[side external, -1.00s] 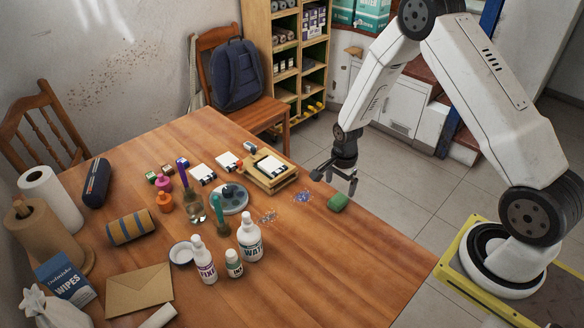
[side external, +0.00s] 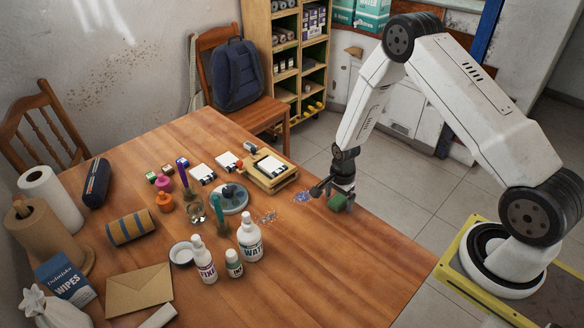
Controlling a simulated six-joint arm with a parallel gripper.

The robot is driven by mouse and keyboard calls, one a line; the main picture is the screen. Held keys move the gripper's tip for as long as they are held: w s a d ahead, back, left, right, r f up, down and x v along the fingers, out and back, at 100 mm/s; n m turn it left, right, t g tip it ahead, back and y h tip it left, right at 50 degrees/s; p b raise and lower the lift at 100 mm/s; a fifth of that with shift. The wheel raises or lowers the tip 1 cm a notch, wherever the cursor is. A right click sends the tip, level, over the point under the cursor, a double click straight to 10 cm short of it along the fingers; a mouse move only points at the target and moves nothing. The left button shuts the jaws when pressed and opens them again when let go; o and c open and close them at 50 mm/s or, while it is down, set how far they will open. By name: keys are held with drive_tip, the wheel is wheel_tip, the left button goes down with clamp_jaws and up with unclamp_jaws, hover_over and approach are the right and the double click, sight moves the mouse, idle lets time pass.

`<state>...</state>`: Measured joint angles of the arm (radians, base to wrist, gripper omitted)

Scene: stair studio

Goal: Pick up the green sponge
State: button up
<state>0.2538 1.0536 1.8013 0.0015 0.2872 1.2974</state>
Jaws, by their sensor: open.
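The green sponge (side external: 337,203) lies on the wooden table near its right edge, in the side external view. My gripper (side external: 334,195) is lowered right at the sponge and covers part of it. The jaws are open, with a dark finger on either side of the sponge's upper part as far as I can see. I cannot tell whether a finger touches the sponge.
A wooden tray (side external: 284,182) with a white card stands to the left and behind. A white water bottle (side external: 249,240) and other bottles stand further left. The table (side external: 340,270) is clear in front.

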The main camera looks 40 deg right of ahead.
drive_tip(key=shift+f, duration=0.35)
drive_tip(key=c, duration=1.3)
drive_tip(key=shift+r, duration=0.15)
drive_tip(key=shift+r, duration=0.7)
drive_tip(key=s+a+r, duration=0.1)
drive_tip(key=s+r, duration=0.2)
drive_tip(key=s, duration=0.1)
drive_tip(key=s+a+r, duration=0.1)
drive_tip(key=s+r, duration=0.3)
drive_tip(key=s, duration=0.1)
drive_tip(key=s+r, duration=0.4)
drive_tip(key=shift+s+a+r, duration=0.15)
drive_tip(key=shift+s+a, duration=0.25)
